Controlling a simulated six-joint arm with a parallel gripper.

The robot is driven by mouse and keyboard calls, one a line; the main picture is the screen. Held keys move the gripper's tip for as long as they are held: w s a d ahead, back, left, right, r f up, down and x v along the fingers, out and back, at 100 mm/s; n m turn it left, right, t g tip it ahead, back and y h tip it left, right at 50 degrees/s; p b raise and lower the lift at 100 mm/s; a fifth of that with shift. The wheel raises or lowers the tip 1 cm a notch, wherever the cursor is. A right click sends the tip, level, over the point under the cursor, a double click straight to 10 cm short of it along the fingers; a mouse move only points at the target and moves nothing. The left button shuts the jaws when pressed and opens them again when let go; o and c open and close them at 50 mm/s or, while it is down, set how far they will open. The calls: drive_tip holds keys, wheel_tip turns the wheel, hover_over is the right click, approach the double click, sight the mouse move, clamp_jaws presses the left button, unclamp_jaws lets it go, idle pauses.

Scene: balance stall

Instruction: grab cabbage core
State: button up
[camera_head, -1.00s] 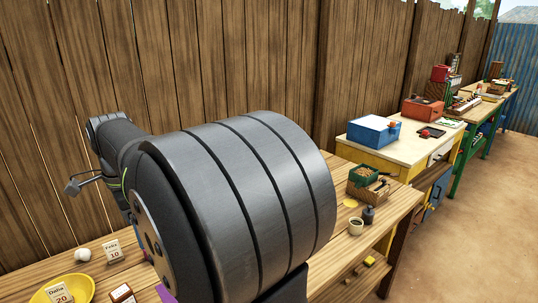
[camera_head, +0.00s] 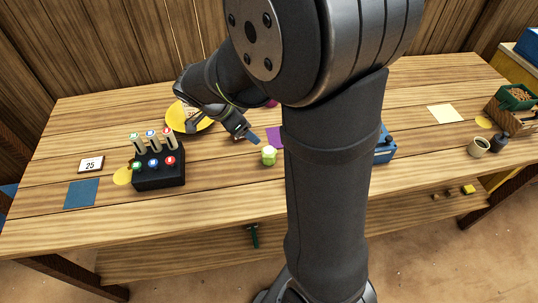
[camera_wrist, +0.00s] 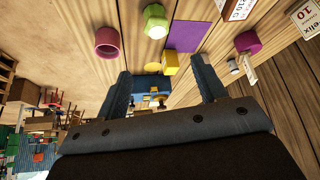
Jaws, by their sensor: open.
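A small green faceted piece with a pale top (camera_head: 268,157), which looks like the cabbage core, stands on the wooden table, left of my upright arm link. In the wrist view it shows at the top centre (camera_wrist: 155,21), beyond the fingertips. My gripper (camera_head: 250,136) is above and slightly to the left of it in the head view. In the wrist view my gripper (camera_wrist: 160,68) has its two blue-grey fingers spread wide, with nothing held between them. The piece is apart from both fingers.
A purple mat (camera_wrist: 188,36), yellow block (camera_wrist: 170,63), pink ring-like object (camera_wrist: 108,41) and magenta object (camera_wrist: 247,41) lie near the green piece. A black box with coloured knobs (camera_head: 158,169) and a yellow plate (camera_head: 176,117) stand to the left. The front table strip is mostly clear.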

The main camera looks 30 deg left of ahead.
sight(264, 151)
drive_tip(key=x, duration=1.2)
drive_tip(key=shift+f, duration=0.1)
drive_tip(key=shift+s+x, duration=0.15)
drive_tip(key=shift+x, duration=1.15)
drive_tip(key=shift+s+x, duration=0.15)
drive_tip(key=shift+x, duration=1.2)
drive_tip(key=shift+d+f, duration=0.1)
drive_tip(key=shift+d, duration=0.05)
drive_tip(key=shift+c, duration=0.2)
drive_tip(key=c, duration=1)
